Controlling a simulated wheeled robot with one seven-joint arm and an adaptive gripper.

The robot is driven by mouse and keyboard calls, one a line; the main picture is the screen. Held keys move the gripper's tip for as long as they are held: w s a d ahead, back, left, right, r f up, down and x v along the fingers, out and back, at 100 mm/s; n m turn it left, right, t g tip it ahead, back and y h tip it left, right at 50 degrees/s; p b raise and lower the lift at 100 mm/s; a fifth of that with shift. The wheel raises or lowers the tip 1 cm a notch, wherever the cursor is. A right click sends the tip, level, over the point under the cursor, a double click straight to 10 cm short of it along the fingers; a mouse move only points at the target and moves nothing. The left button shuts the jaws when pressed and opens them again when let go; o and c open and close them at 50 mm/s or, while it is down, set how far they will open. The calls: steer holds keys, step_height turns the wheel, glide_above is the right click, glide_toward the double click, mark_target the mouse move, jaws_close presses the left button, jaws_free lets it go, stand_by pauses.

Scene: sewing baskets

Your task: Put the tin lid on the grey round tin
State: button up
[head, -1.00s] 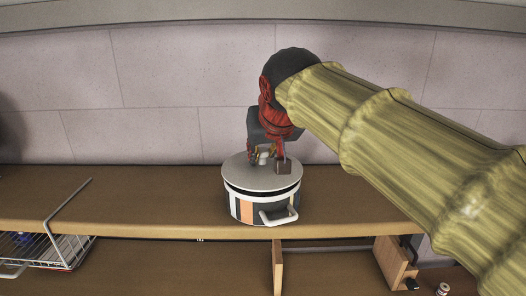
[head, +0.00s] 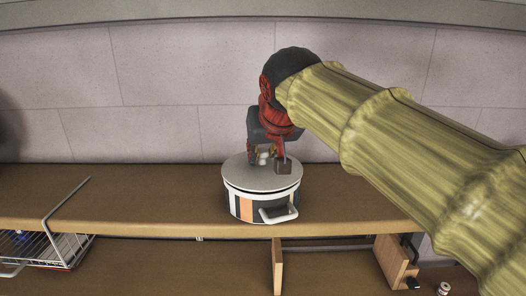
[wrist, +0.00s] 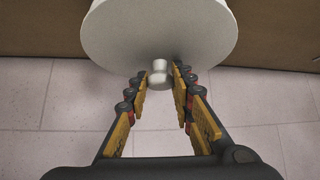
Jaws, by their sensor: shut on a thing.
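The tin lid (head: 240,173) is a flat grey disc with a small pale knob; it also shows in the wrist view (wrist: 125,35). My gripper (head: 267,160) is above the lid and shut on its knob, with the fingers on either side of it in the wrist view (wrist: 160,76). The round tin (head: 247,212) stands upright on the shelf directly under the lid, with dark, white and orange stripes and a pale handle at the front. The tin's inside is hidden.
The brown shelf (head: 120,195) is clear on both sides of the tin. A wire rack (head: 45,250) is at the lower left. A wooden holder (head: 395,262) and a small jar (head: 443,288) are at the lower right. A tiled wall (head: 160,75) stands behind.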

steer(key=shift+f+b, duration=0.35)
steer(key=shift+f, duration=0.05)
steer(key=o, duration=1.1)
steer(key=v, duration=1.2)
steer(key=shift+f, duration=0.1)
